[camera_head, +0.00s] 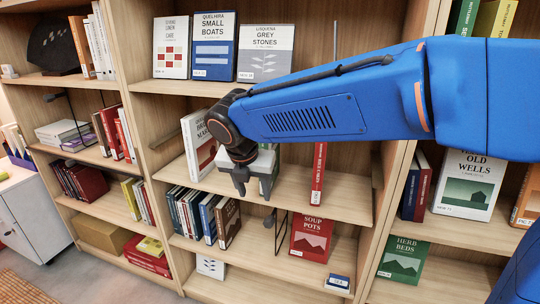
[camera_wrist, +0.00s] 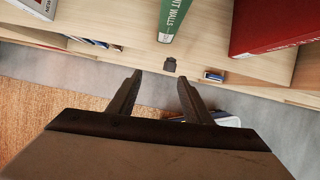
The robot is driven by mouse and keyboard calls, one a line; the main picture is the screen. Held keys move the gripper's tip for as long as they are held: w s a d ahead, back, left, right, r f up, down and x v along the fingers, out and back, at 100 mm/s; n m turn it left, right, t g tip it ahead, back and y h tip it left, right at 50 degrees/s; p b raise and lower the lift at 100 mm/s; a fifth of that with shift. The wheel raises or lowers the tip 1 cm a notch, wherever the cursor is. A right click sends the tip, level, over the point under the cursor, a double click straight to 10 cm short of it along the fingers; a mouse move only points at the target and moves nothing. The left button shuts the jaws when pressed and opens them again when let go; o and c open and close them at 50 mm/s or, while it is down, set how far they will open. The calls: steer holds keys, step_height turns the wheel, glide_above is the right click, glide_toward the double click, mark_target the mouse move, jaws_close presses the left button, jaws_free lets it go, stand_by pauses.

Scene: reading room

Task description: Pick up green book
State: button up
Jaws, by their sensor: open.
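A green book (camera_wrist: 172,18) stands on a shelf, its spine lettered "...NT WALLS", at the top of the wrist view. In the head view my gripper and arm seem to cover it. My gripper (camera_head: 254,190) is in front of the middle shelf. In the wrist view its fingers (camera_wrist: 161,78) are apart with nothing between them, short of the green spine and roughly in line with it. Another green book, "Herb Beds" (camera_head: 403,262), stands face-out on a low right shelf. A green spine (camera_head: 464,18) shows at the top right.
A red book (camera_wrist: 272,24) stands right of the green one; a thin red book (camera_head: 319,172) shows on the middle shelf. A white-and-red book (camera_head: 200,145) leans at left.

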steer(key=w, duration=0.2)
steer(key=w+d, duration=0.1)
steer(key=w, duration=0.2)
steer(key=w+d, duration=0.1)
steer(key=w, duration=0.1)
steer(key=shift+w+d, duration=0.1)
steer(key=shift+w, duration=0.1)
steer(key=shift+w+d+f, duration=0.1)
steer(key=shift+w+f, duration=0.15)
steer(key=shift+f, duration=0.05)
steer(key=shift+w+f, duration=0.1)
steer(key=shift+f, duration=0.15)
steer(key=shift+f, duration=0.25)
steer(key=shift+c, duration=0.6)
jaws_close()
